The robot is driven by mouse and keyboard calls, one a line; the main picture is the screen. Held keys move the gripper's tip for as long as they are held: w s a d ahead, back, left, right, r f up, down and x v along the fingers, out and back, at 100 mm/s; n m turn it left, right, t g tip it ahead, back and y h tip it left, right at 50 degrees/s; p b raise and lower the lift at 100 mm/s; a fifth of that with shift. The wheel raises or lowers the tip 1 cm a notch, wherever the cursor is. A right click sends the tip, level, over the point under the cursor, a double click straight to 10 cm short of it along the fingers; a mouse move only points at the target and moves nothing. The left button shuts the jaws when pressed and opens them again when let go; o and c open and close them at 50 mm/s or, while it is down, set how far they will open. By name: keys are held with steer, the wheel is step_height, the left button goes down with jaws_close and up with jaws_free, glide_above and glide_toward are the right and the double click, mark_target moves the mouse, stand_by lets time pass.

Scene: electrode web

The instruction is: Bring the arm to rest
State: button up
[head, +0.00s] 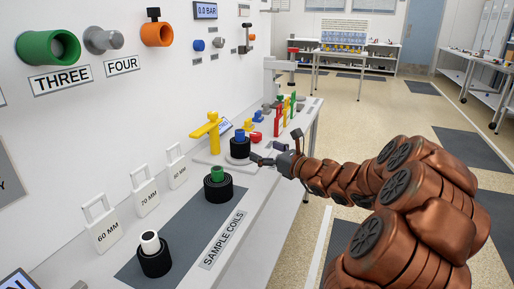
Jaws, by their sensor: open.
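My copper-coloured arm (395,190) reaches in from the lower right over the bench edge. My gripper (270,158) is at its far end, open, its fingers pointing left beside the black coil with the blue core (240,147). Whether the fingertips touch that coil cannot be told from this view. A black coil with a green core (218,190) and one with a white core (154,259) stand upright on the grey SAMPLE COILS mat (189,228).
White gauge tags (144,196) stand along the wall side. A yellow T-shaped handle (206,131) and several coloured parts (283,112) stand farther along the bench. Green (48,48) and orange (157,33) ports stick out from the wall. The floor (400,115) right of the bench is open.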

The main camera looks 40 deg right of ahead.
steer(key=shift+s, duration=0.3)
stand_by(0.4)
